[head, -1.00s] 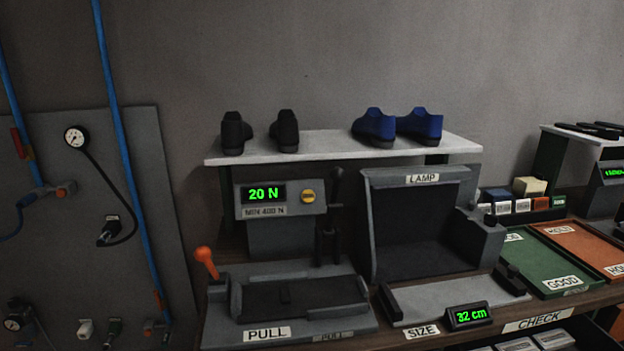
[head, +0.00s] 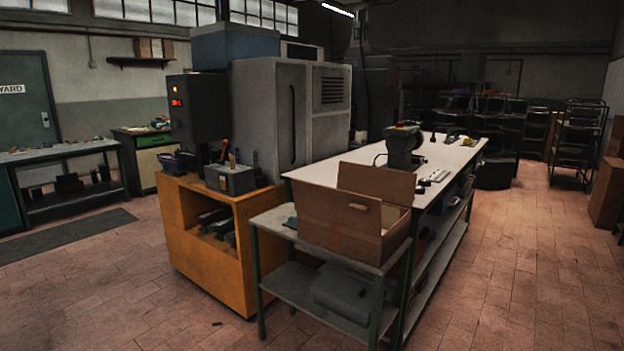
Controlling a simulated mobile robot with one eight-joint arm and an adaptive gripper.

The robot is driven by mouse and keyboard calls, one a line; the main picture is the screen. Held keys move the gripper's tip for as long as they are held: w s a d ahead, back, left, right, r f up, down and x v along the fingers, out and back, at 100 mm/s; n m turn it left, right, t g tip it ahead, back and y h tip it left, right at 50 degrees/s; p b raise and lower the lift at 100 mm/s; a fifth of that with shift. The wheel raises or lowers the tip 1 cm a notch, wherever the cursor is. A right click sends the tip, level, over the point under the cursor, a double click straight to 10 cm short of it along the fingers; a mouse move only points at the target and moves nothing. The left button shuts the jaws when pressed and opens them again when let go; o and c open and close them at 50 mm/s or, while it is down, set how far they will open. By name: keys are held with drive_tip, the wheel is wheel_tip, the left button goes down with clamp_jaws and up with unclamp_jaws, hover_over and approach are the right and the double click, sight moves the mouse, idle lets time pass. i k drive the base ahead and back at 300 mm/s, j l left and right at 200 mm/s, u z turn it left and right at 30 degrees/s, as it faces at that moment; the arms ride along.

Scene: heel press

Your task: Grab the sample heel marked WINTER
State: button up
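I cannot make out a sample heel or a WINTER marking in the head view now. An open cardboard box (head: 345,225) stands on a small side table (head: 275,222), and I cannot see what is inside it. Small blocks with labels showed on the bench in the earlier view, but they are out of view now. My gripper is not in view.
An orange cabinet (head: 200,250) with a dark machine (head: 197,110) stands left of the side table. A long white worktable (head: 455,150) runs behind the box. Tiled floor (head: 520,270) is free at the right. A dark mat (head: 65,235) lies at the left.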

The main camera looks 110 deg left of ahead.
sight(422, 182)
drive_tip(key=u, duration=2.85)
drive_tip(key=i+z, duration=0.2)
drive_tip(key=i, duration=2.1)
drive_tip(key=i+u, duration=0.1)
drive_tip(key=i, duration=0.45)
drive_tip(key=i+l+u, duration=0.1)
drive_tip(key=i, duration=0.45)
drive_tip(key=i+l+u, duration=0.1)
drive_tip(key=i, duration=0.45)
drive_tip(key=i+l+u, duration=0.1)
drive_tip(key=i+l, duration=0.15)
drive_tip(key=i, duration=0.3)
